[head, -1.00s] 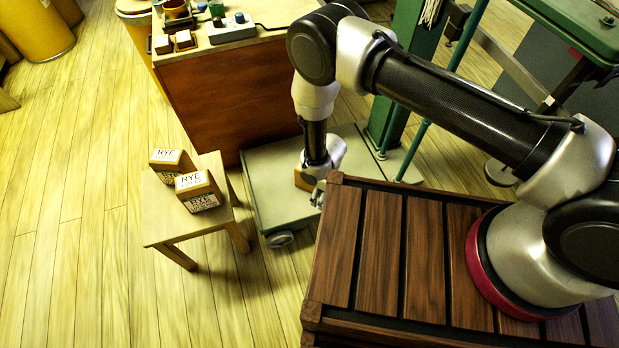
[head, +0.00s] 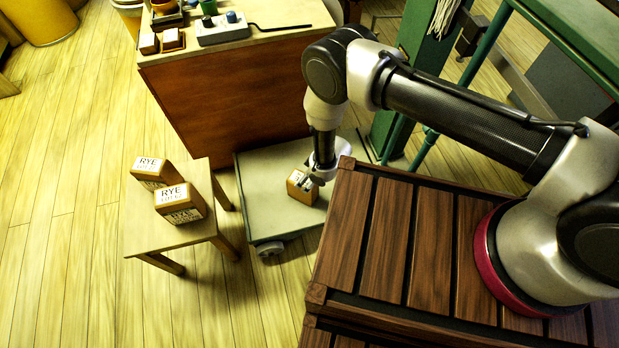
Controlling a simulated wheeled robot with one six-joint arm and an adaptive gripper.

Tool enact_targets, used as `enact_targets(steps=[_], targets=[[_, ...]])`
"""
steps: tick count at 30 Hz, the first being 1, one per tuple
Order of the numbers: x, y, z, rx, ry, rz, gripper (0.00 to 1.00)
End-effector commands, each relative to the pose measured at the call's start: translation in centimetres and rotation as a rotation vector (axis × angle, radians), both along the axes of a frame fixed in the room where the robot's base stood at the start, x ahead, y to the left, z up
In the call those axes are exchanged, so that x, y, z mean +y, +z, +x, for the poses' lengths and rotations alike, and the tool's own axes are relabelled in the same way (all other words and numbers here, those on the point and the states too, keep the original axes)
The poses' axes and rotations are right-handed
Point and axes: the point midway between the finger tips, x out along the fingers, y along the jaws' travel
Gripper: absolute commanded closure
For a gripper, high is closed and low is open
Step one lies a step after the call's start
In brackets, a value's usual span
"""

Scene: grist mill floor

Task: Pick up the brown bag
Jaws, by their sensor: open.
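A small brown bag (head: 302,189) with a pale label sits on the low grey-green cart (head: 265,215), partly hidden by my gripper. My gripper (head: 309,180) points down at this bag, its fingers at the bag's top and right side. It is open; whether the fingers touch the bag cannot be told. Two more brown bags labelled RYE stand on a small wooden stool: a rear one (head: 157,172) and a front one (head: 184,203). They stand left of the cart, apart from my gripper.
A brown wooden counter (head: 230,105) stands behind the cart, with a grey control box (head: 222,30) on top. A green machine frame (head: 425,65) rises behind my arm. The stool (head: 135,225) is close to the cart's left. Plank floor is free at the left.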

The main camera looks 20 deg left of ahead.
Motion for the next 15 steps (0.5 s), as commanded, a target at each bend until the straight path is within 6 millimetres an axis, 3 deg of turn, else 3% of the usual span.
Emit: enact_targets(steps=[8, 15], targets=[[1.0, -2.4, 0.2, 0.000, 0.002, 0.002, 0.12], [2.3, -5.8, 0.2, -0.001, 0.001, 0.001, 0.12]])
